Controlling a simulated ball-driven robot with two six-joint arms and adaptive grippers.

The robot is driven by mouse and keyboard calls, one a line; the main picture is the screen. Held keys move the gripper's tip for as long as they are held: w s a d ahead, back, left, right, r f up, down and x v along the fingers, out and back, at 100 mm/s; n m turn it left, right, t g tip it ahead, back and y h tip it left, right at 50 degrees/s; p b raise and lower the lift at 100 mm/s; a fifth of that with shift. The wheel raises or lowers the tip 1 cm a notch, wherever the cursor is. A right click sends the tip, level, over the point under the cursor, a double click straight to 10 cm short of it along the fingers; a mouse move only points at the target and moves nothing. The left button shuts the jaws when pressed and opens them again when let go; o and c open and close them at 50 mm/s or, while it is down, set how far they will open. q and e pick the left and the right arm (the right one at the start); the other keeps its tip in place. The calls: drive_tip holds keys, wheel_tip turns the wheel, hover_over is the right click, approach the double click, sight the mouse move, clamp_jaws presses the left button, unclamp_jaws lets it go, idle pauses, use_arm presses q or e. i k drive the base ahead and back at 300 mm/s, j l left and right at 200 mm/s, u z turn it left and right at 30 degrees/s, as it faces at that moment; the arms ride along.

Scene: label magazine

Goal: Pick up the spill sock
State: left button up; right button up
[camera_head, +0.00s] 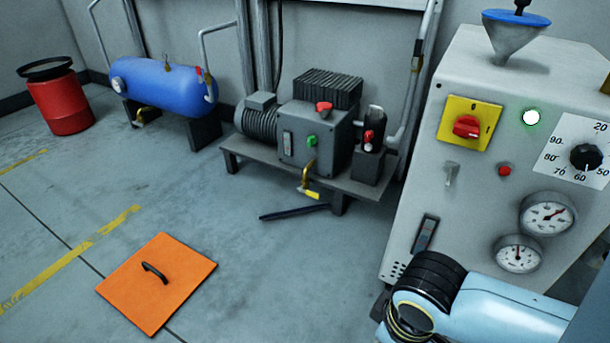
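A long, thin, dark object (294,212) lies on the floor in front of the compressor bench, close to its front right leg. It is the only sock-shaped thing in view, but I cannot tell for certain that it is the spill sock. A light blue link of my arm with a black ribbed joint comes in from the lower right, in front of the control cabinet. Neither of my grippers shows in the head view.
An orange floor plate (180,285) with a black handle lies at the lower left. A compressor (310,130) sits on a low bench. A blue tank (165,85) and a red bin (62,105) stand behind. A grey control cabinet (455,210) fills the right. The middle floor is clear.

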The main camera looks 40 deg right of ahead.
sight(264, 216)
drive_tip(key=z, duration=1.4)
drive_tip(key=i+j+z, duration=0.1)
drive_tip(key=z, duration=0.25)
drive_tip(key=i+j+z, duration=0.1)
drive_tip(key=z, duration=0.3)
drive_tip(key=i+j+z, duration=0.1)
drive_tip(key=z, duration=0.25)
drive_tip(key=k+j, duration=0.05)
drive_tip(key=j, duration=0.05)
